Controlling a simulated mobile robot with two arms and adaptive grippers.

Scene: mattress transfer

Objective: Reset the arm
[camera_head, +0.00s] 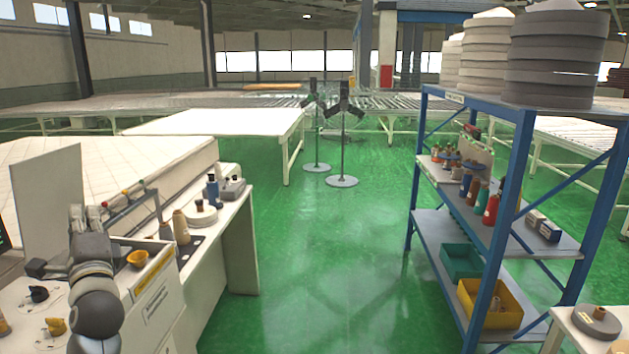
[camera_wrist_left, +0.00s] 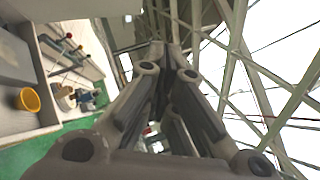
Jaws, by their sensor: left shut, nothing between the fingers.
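My left arm comes in at the lower left of the head view. Its gripper (camera_head: 88,215) points upward above the workbench (camera_head: 226,205), close to the white panel and the bench's front box. In the left wrist view the two grey fingers of the gripper (camera_wrist_left: 168,60) lie close together with nothing between them. The gripper is shut and empty. My right arm and right gripper are not in view.
A yellow cup (camera_head: 137,259) sits near my left arm, with cones (camera_head: 180,227) and bottles further along the bench. A blue shelf rack (camera_head: 507,190) stands right. Green floor (camera_head: 320,260) between is clear.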

